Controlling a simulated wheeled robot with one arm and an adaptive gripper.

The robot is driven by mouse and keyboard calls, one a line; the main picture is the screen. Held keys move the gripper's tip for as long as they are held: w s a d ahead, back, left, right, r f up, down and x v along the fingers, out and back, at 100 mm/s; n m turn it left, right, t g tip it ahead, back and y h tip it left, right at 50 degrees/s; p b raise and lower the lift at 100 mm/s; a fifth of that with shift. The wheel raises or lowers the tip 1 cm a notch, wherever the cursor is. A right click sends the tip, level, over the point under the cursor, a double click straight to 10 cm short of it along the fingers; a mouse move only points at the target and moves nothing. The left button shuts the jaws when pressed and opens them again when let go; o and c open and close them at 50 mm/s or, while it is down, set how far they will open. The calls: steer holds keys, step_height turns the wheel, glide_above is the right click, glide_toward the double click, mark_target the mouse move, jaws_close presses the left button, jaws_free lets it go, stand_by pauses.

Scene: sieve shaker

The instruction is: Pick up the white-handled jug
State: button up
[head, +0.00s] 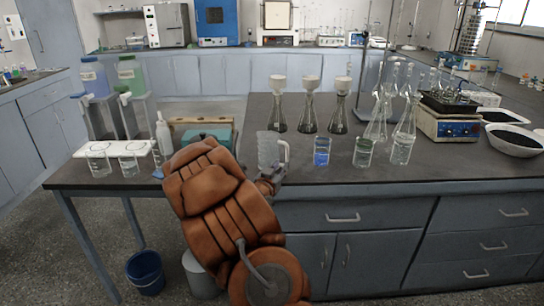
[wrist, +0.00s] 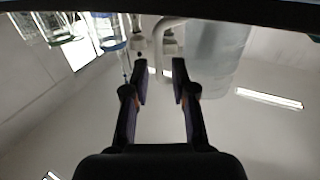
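The jug (head: 267,150) is a clear, ribbed vessel with a white handle (head: 284,156) on its right side. It stands upright near the front edge of the bench. In the wrist view, which looks upside down, the jug (wrist: 218,45) is large at upper right and its handle (wrist: 167,35) is at top centre. My gripper (wrist: 160,72) is open and empty, its fingertips apart with the handle just beyond them. In the head view my gripper (head: 270,182) is low at the jug's front, partly hidden by my arm.
A beaker of blue liquid (head: 321,151) and a beaker of green liquid (head: 363,152) stand right of the jug. Flasks with funnels (head: 308,115) stand behind. A teal box (head: 207,138) and beakers (head: 129,160) are to the left. Tall flasks (head: 403,140) stand further right.

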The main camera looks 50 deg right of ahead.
mark_target(287, 159)
steer(key=shift+p+x, duration=0.4)
steer(key=shift+x, duration=2.95)
steer(key=shift+s+f, duration=0.1)
jaws_close()
